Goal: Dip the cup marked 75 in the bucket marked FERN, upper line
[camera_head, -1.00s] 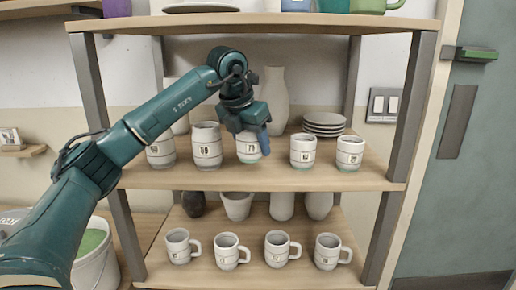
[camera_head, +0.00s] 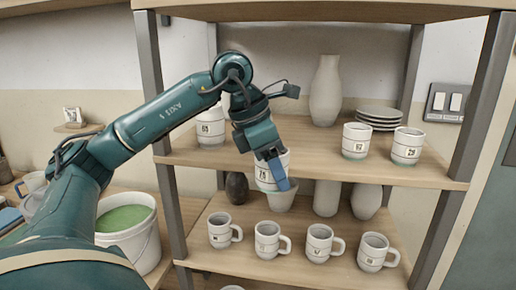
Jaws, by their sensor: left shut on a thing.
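My left gripper (camera_head: 272,168) is shut on a white cup (camera_head: 268,176) with a dark number label that seems to read 75. It holds the cup in front of the edge of the middle shelf board, clear of the board. A blue fingertip covers part of the cup's right side. A white bucket (camera_head: 150,243) of green glaze (camera_head: 123,218) stands at the lower left, beyond my left arm. My arm hides part of the bucket, and no name or line on it can be read. My right gripper is not in view.
The middle shelf (camera_head: 325,158) holds other numbered cups (camera_head: 211,130), plates (camera_head: 378,115) and a tall vase (camera_head: 325,92). Handled mugs (camera_head: 267,240) line the lower shelf. A shelf post (camera_head: 176,215) stands between the held cup and the bucket.

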